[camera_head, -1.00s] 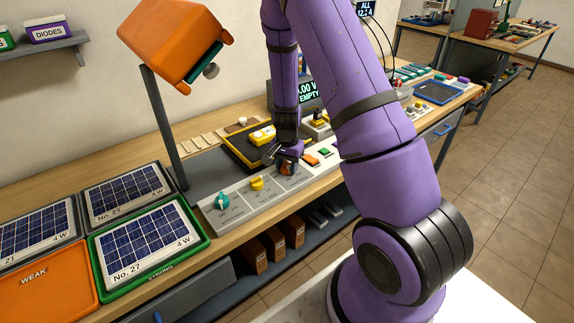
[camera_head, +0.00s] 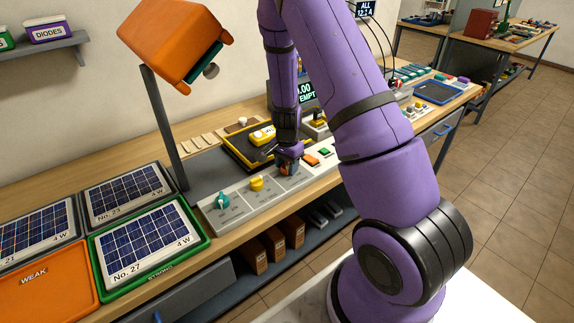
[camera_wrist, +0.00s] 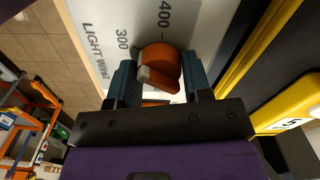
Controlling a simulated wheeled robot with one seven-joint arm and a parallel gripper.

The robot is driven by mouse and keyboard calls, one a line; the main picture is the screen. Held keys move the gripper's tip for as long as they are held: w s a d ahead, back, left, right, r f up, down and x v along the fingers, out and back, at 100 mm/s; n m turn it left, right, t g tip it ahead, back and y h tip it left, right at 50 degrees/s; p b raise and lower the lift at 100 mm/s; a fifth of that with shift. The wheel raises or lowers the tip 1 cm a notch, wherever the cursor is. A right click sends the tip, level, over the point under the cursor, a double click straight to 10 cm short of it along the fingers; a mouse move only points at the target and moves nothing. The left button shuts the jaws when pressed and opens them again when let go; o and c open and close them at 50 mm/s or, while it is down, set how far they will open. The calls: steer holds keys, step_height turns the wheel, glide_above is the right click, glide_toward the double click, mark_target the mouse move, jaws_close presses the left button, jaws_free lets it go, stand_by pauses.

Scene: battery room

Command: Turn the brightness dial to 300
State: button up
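The brightness dial (camera_wrist: 160,60) is an orange round knob with a pale-tipped pointer bar, seen in the wrist view beside printed 300 and 400 marks and "LIGHT W/m2" lettering. The pale tip lies toward the lower left, by my left finger. My gripper (camera_wrist: 160,78) points down over the panel with one finger on each side of the dial, seemingly against it. In the head view my gripper (camera_head: 288,164) covers most of the dial (camera_head: 286,169). The control panel (camera_head: 240,210) is a long light strip along the bench front.
A yellow knob (camera_head: 256,183) and a teal knob (camera_head: 222,200) stand left of the dial on the panel. An orange and a green button sit to its right. A black tray with a yellow rim (camera_head: 235,152) lies behind. An orange lamp (camera_head: 172,42) overhangs the bench.

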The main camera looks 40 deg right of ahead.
steer(key=o, duration=0.4)
steer(key=shift+c, duration=0.2)
steer(key=shift+r, duration=0.15)
step_height(320, 180, up, 11)
steer(key=shift+f, duration=0.2)
stand_by(0.3)
step_height(320, 180, up, 12)
steer(key=n+t+y, duration=0.1)
steer(key=n+t, duration=0.1)
steer(key=n, duration=0.2)
glide_above(286, 163)
steer(key=s+a, duration=0.4)
steer(key=a, duration=0.1)
steer(key=s+a+r+n, duration=0.35)
steer(key=s+r, duration=0.25)
steer(key=r, duration=0.2)
steer(key=s+a+r+n+t, duration=0.1)
steer(key=s+a+r+n, duration=0.1)
steer(key=s, duration=0.6)
steer(key=s+a+r+n+t+h, duration=0.1)
steer(key=s+a+r+n+t, duration=0.1)
steer(key=s+r+n, duration=0.3)
steer(key=s+r, duration=0.2)
steer(key=s, duration=0.1)
steer(key=shift+s, duration=0.3)
